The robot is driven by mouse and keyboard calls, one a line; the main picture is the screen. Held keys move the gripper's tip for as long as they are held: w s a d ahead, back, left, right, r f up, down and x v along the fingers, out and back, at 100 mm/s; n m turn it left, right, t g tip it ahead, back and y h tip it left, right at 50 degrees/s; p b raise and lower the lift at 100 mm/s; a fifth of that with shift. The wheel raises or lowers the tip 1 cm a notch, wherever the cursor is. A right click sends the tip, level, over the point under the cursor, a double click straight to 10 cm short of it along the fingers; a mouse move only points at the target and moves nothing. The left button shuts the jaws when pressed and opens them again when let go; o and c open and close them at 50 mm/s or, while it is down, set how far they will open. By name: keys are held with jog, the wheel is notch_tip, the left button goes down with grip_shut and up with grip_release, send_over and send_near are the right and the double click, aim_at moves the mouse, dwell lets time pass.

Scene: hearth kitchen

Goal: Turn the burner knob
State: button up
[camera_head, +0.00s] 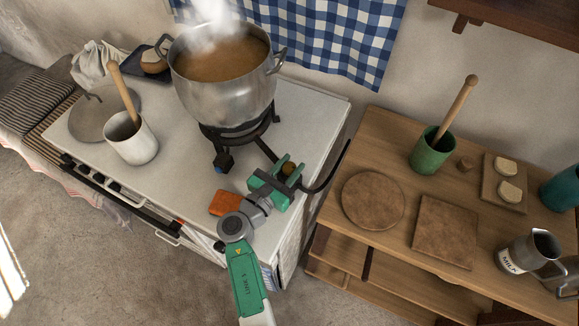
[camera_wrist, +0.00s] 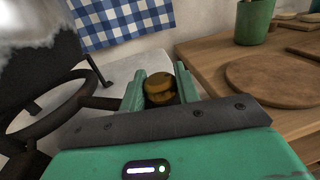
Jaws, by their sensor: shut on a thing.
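A round brass-coloured knob (camera_head: 288,170) sits at the right side of the burner (camera_head: 240,132), by the black hose. My gripper (camera_head: 289,166) has its two green fingers on either side of the knob and is shut on it. In the wrist view the ridged brass knob (camera_wrist: 159,88) shows between the fingertips of my gripper (camera_wrist: 160,80). The knob's lower part is hidden behind the dark gripper bar. The burner's black ring (camera_wrist: 45,105) shows at the left there. A steaming metal pot (camera_head: 225,95) of brown soup stands on the burner.
A black hose (camera_head: 332,178) curves off the stovetop's right edge. An orange block (camera_head: 224,203) lies near the front edge. A white mug (camera_head: 133,142) with a wooden tool stands at left. The wooden table (camera_head: 385,150) at right holds boards and a green cup (camera_head: 433,153).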

aim_at(283, 170)
jog(key=m+g+h+b, duration=0.1)
jog(key=m+g+h, duration=0.1)
jog(key=m+g+h+b, duration=0.1)
jog(key=g+h+b, duration=0.1)
jog(key=shift+f+m, duration=0.2)
jog(key=shift+m, duration=0.2)
jog(key=m+g+h+b, duration=0.1)
jog(key=m+g+b, duration=0.1)
jog(key=g, duration=0.1)
jog(key=shift+h+b, duration=0.35)
jog(key=shift+h, duration=0.05)
jog(key=shift+r+g, duration=0.15)
jog(key=shift+g, duration=0.15)
jog(key=o, duration=1)
jog(key=shift+c, duration=0.2)
jog(key=v, duration=0.7)
jog(key=shift+s+a+p, duration=0.2)
jog(key=shift+a+p, duration=0.1)
jog(key=shift+a, duration=0.1)
